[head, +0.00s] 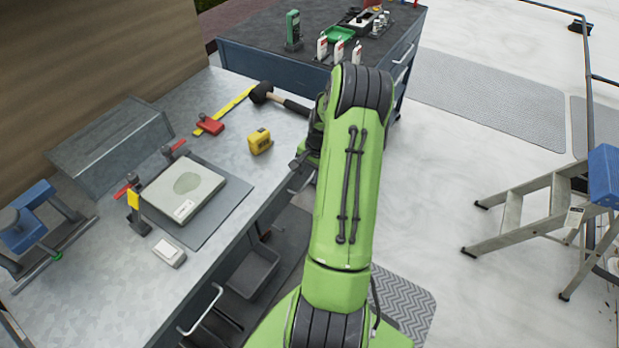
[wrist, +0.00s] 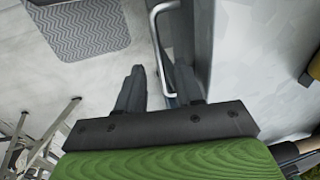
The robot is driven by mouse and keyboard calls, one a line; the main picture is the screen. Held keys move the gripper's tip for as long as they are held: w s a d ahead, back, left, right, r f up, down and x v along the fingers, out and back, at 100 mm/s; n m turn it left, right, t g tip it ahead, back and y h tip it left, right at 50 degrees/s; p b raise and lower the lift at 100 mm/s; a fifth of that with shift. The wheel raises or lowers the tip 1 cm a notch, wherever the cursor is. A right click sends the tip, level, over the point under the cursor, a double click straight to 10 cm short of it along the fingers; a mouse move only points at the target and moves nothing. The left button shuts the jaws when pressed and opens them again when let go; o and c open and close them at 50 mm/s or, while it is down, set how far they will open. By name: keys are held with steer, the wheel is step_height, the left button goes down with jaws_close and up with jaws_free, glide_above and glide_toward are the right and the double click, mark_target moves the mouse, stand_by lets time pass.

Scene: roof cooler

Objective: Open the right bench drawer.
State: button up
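The bench (head: 185,240) has a pale metal top and runs along the left of the head view. In the wrist view, a silver bar handle (wrist: 156,40) stands out from the dark bench front, beside the bench-top edge. My gripper (wrist: 160,72) is open, its two dark fingers apart, with the bar showing between them in the picture. I cannot tell whether either finger touches it. The drawer looks shut, though its front is mostly hidden. In the head view, my green arm hides this handle and most of the gripper.
Another bar handle (head: 200,310) shows on the nearer bench front. A grey bin (head: 250,272) sits below the bench top. A mallet (head: 262,93) and a yellow tape measure (head: 259,141) lie on top. A stepladder (head: 540,215) stands right; the floor between is clear.

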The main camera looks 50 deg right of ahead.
steer(key=shift+w+f, duration=0.25)
steer(key=shift+f, duration=0.7)
jaws_close()
stand_by(0.7)
